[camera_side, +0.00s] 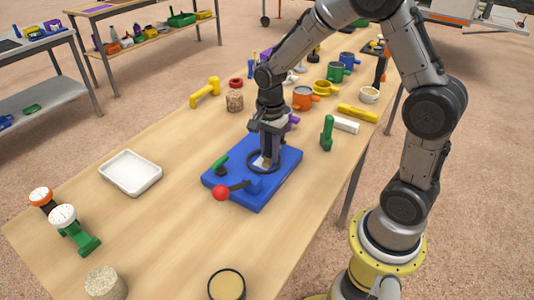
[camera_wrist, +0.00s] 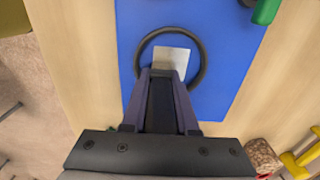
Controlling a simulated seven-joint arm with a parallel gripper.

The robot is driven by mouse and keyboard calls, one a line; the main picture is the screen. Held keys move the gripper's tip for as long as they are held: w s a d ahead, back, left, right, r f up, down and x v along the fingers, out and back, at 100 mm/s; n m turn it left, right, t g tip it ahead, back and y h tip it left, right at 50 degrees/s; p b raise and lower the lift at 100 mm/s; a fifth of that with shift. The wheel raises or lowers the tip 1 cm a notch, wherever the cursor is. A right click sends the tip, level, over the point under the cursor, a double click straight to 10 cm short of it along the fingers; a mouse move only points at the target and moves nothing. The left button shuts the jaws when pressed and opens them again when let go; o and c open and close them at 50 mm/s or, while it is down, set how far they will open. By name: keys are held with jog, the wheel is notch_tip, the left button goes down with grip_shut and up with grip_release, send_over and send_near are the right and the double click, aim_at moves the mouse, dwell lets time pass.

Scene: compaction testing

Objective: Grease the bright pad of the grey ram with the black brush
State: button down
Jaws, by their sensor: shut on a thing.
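My gripper (camera_side: 268,158) points down over the blue base (camera_side: 240,197), inside the black ring (camera_side: 250,169). In the wrist view its fingers (camera_wrist: 160,76) are shut on a dark grey thing, mostly hidden between them; I cannot tell for sure whether it is the black brush. A pale square pad (camera_wrist: 173,58) shows just past the fingertips, within the ring (camera_wrist: 198,62). It overlaps the fingertips in the picture; whether they touch is unclear. The rest of the grey ram cannot be made out.
A red-knobbed lever (camera_side: 221,193) and a green handle (camera_side: 220,164) are on the blue base. A white tray (camera_side: 130,172) lies to the left. A green upright tool (camera_side: 327,133), a white block (camera_side: 346,125) and an orange mug (camera_side: 303,97) stand to the right and behind.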

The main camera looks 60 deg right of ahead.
aim_at(258, 163)
jog(key=shift+w+d+f, duration=0.1)
jog(key=shift+w, duration=0.95)
jog(key=shift+w+a, duration=0.2)
jog(key=shift+a, duration=1)
jog(key=shift+s, duration=1.2)
jog(key=shift+s+d+f, duration=0.1)
jog(key=shift+s+d, duration=0.1)
jog(key=shift+d, duration=0.95)
jog(key=shift+w, duration=1.1)
jog(key=shift+w+a, duration=0.25)
jog(key=shift+a, duration=0.9)
jog(key=shift+s+r, duration=0.15)
jog(key=shift+s, duration=0.45)
jog(key=shift+s+r, duration=0.15)
jog(key=shift+s, duration=0.4)
jog(key=shift+d+f, duration=0.1)
jog(key=shift+d, duration=1.05)
jog(key=shift+w+f, duration=0.1)
jog(key=shift+w, duration=0.95)
jog(key=shift+a, duration=1.15)
jog(key=shift+s, duration=1.1)
jog(key=shift+d, duration=1.15)
jog(key=shift+w+d, duration=0.1)
jog(key=shift+w, duration=1)
jog(key=shift+w+a, duration=0.15)
jog(key=shift+a, duration=1.1)
